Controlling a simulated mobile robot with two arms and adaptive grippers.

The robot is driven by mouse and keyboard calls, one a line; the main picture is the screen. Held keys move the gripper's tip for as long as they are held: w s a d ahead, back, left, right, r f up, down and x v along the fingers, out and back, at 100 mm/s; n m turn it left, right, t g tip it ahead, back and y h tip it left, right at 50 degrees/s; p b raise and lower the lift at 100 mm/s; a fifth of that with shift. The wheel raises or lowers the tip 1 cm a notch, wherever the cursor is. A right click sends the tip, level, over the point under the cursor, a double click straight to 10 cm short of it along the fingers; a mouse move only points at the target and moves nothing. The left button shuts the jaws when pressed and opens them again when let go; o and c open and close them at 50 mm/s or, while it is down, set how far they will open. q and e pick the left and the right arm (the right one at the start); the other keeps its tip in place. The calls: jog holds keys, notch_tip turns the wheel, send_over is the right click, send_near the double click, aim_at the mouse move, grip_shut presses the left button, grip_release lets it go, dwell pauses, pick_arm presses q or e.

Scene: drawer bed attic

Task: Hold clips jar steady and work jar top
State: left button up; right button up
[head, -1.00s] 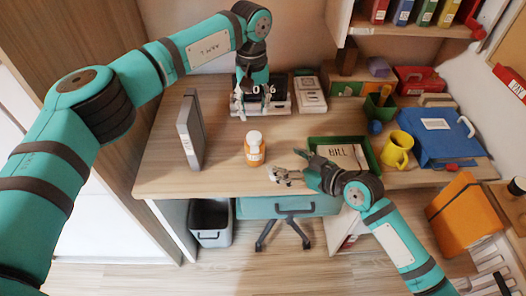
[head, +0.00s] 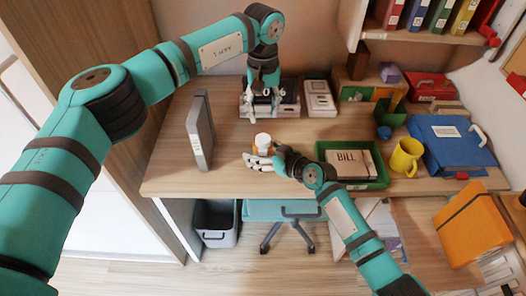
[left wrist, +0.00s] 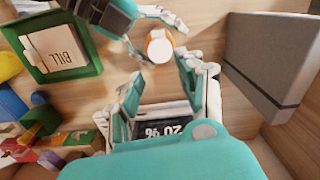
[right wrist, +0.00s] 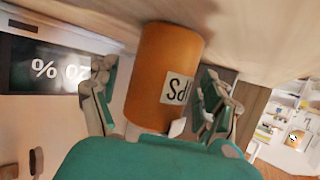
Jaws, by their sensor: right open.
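The clips jar is an orange cylinder with a white top (head: 263,139). It stands upright on the desk. In the right wrist view its orange body (right wrist: 160,60), with a partly seen label, sits between my right gripper's fingers (right wrist: 160,110). My right gripper (head: 258,161) is low at the jar's front, open around it. My left gripper (head: 262,107) hangs pointing down behind the jar, apart from it. In the left wrist view its fingers (left wrist: 160,88) are spread and empty, and the jar's white top (left wrist: 160,50) shows beyond them.
A grey upright folder (head: 201,132) stands left of the jar. A green tray (head: 376,176) with a BILL box (head: 350,163) and a yellow mug (head: 405,157) are to the right. A dark display (head: 289,90) stands behind my left gripper. Desk between folder and jar is clear.

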aim_at(263, 138)
jog(key=shift+c, duration=0.4)
pick_arm(q)
jog(key=shift+o, duration=0.4)
pick_arm(e)
jog(key=c, duration=1.3)
pick_arm(q)
jog(key=shift+o, duration=1.2)
pick_arm(e)
jog(key=shift+o, duration=0.2)
pick_arm(q)
jog(key=shift+o, duration=0.8)
jog(key=shift+r+n, duration=0.15)
jog(key=shift+n, duration=0.45)
notch_tip(263, 138, down, 10)
jog(key=n, duration=0.6)
jog(key=shift+f, duration=0.25)
jog(key=c, duration=1.2)
